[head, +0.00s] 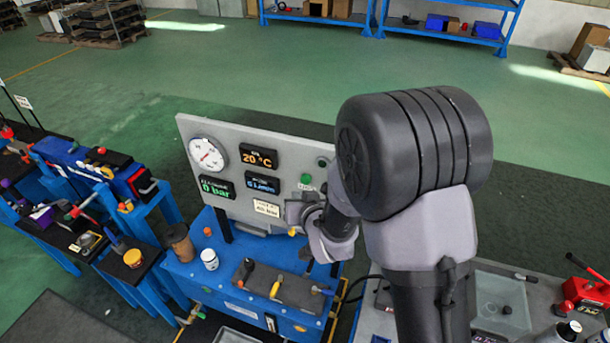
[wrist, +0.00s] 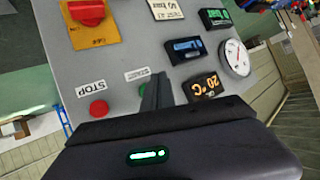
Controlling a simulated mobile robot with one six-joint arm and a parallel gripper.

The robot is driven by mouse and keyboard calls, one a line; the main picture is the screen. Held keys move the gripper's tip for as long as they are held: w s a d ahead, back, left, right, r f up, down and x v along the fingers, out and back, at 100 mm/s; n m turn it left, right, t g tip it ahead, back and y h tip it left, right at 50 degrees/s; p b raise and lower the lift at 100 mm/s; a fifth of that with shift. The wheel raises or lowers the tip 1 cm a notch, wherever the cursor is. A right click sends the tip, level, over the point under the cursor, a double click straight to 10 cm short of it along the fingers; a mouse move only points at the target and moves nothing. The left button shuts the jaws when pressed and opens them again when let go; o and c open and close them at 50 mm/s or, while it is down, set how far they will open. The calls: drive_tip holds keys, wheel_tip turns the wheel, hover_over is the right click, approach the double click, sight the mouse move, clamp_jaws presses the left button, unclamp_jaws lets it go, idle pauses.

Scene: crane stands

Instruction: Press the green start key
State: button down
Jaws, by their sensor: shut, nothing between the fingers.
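The green start key (head: 306,178) sits on the grey control panel (head: 237,127), right of its displays. In the wrist view, the key (wrist: 142,89) shows only as a green sliver beside the fingers, under its small label. My gripper (wrist: 158,79) is shut and empty, its fingertips over the panel right by the key and partly covering it. I cannot tell whether they touch it. In the head view, my arm hides the fingertips and the panel's right part.
A red STOP button (wrist: 99,109) sits close to the green key, and a red rotary switch (wrist: 87,11) is on a yellow plate. The pressure gauge (head: 207,154) and lit displays fill the panel's left.

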sight(306, 179)
drive_tip(key=shift+w+d+b, duration=0.25)
drive_tip(key=shift+w, duration=0.4)
drive_tip(key=shift+w+d+b, duration=0.2)
drive_tip(key=shift+w, duration=0.45)
idle(1.0)
drive_tip(key=shift+w+d+b, duration=0.15)
drive_tip(key=shift+w+b, duration=0.25)
drive_tip(key=shift+b, duration=0.05)
drive_tip(key=shift+w+d, duration=0.15)
drive_tip(key=shift+w, duration=0.3)
idle(0.7)
drive_tip(key=shift+b, duration=0.4)
drive_tip(key=shift+s+a+b, duration=0.3)
drive_tip(key=shift+s+b, duration=0.3)
drive_tip(key=shift+s, duration=0.25)
